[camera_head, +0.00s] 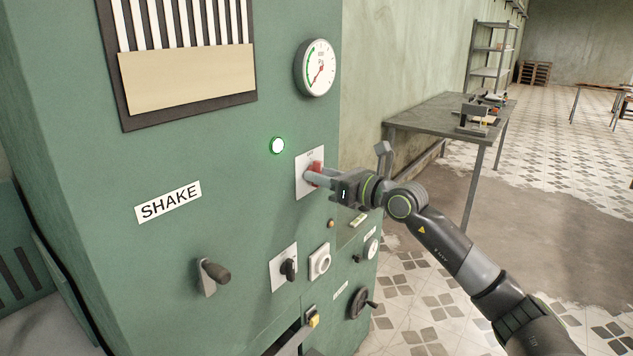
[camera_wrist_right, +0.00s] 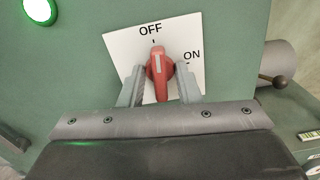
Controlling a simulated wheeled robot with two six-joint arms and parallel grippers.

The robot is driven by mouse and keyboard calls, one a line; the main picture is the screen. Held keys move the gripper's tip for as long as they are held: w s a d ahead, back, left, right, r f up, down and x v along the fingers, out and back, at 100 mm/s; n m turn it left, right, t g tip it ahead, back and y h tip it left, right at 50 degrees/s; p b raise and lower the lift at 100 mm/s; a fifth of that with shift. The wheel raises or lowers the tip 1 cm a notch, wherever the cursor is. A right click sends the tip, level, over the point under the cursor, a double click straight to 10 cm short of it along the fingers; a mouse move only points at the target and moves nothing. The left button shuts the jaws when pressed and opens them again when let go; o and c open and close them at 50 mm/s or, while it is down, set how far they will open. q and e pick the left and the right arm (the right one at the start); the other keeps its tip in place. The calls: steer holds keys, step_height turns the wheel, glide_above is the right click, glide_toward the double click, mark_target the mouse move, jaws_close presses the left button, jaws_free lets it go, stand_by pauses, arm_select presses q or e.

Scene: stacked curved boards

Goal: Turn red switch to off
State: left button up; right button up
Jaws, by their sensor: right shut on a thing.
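The red switch (camera_head: 316,166) sits on a white plate (camera_head: 303,186) on the front of the green machine. In the right wrist view, the switch (camera_wrist_right: 159,66) points up, its white mark in line with the tick under OFF; ON is to the right on the plate (camera_wrist_right: 122,45). My right gripper (camera_head: 314,177) is shut on the switch, one finger on each side of it, as the right wrist view also shows (camera_wrist_right: 160,75). In the head view the gripper partly hides the switch. My left gripper is not in view.
A lit green lamp (camera_head: 277,145) is up and left of the switch, with a gauge (camera_head: 316,68) above. A lever (camera_head: 213,272), a black knob (camera_head: 288,269) and a handwheel (camera_head: 358,303) sit lower down. A table (camera_head: 430,110) stands behind, to the right.

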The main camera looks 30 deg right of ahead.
steer(key=shift+f, duration=0.15)
steer(key=o, duration=0.5)
steer(key=shift+n+b, duration=0.3)
steer(key=shift+n, duration=0.1)
steer(key=shift+o, duration=0.4)
steer(key=p+v, duration=0.2)
steer(key=v, duration=0.5)
